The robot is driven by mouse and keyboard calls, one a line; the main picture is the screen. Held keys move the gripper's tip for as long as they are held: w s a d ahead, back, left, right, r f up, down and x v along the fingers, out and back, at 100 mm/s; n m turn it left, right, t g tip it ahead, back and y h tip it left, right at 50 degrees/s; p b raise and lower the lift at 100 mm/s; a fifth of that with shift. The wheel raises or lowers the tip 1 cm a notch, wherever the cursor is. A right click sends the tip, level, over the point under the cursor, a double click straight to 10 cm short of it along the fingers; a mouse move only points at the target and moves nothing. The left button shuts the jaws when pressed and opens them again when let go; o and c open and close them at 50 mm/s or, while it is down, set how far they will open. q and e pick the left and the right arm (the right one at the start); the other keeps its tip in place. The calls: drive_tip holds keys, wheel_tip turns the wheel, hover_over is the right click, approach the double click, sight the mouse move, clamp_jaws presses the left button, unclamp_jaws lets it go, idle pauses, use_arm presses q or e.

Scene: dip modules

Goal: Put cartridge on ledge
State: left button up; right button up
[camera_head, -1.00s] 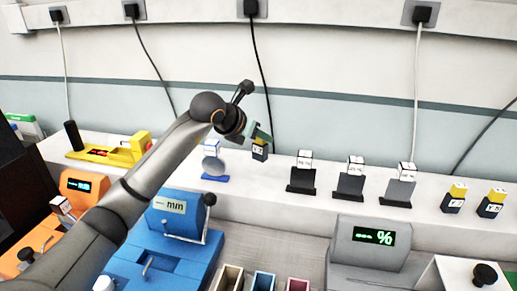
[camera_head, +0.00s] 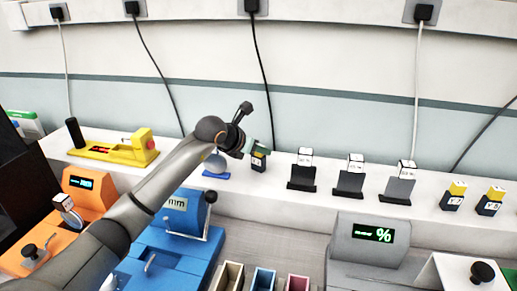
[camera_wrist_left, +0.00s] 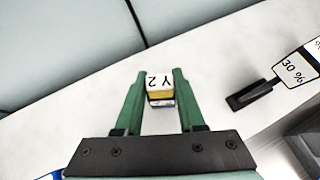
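The cartridge (camera_head: 258,162) is a small dark-blue and yellow block with a white label. The left wrist view shows it (camera_wrist_left: 160,95) between the two green fingers, its "Y 2" label upside down. My right gripper is not in view.
A round blue-footed piece (camera_head: 216,168) stands left of the cartridge. Several dark stands with white-labelled blocks (camera_head: 302,175) are to its right. Two yellow-and-blue blocks (camera_head: 454,196) stand farther right. A yellow device (camera_head: 115,150) is at the left. Blue (camera_head: 180,215) and grey (camera_head: 365,235) machines stand in front.

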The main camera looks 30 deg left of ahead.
use_arm(q)
drive_tip(key=o, duration=0.4)
drive_tip(key=shift+r, duration=0.1)
drive_tip(key=shift+r, duration=0.2)
drive_tip(key=shift+s+a+r, duration=0.1)
drive_tip(key=shift+s+r, duration=0.05)
drive_tip(key=shift+s, duration=0.2)
drive_tip(key=b+v, duration=0.1)
drive_tip(key=v, duration=1)
drive_tip(key=shift+s, duration=0.1)
